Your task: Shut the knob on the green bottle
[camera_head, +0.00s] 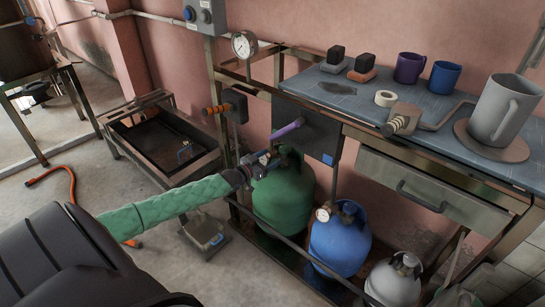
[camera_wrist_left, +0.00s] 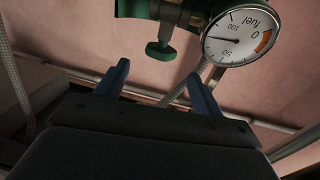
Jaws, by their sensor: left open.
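The green bottle (camera_head: 284,200) stands on the floor under the bench, left of the other bottles. My left gripper (camera_head: 264,160) is at its top, on the left side, and hides most of the valve there. In the left wrist view a green knob (camera_wrist_left: 160,50) hangs below a green valve body. My open left gripper (camera_wrist_left: 156,70) has one blue finger on each side of the line to the knob. The knob appears just beyond the fingertips, and no contact shows. A round fuel gauge (camera_wrist_left: 241,37) is right of the knob. My right gripper is not in view.
A blue bottle (camera_head: 338,243) and a grey bottle (camera_head: 393,284) stand right of the green one, behind a rail. A dark panel (camera_head: 318,140) with a purple lever (camera_head: 287,130) is above it. The bench (camera_head: 440,105) holds mugs. A metal trough (camera_head: 160,135) stands left.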

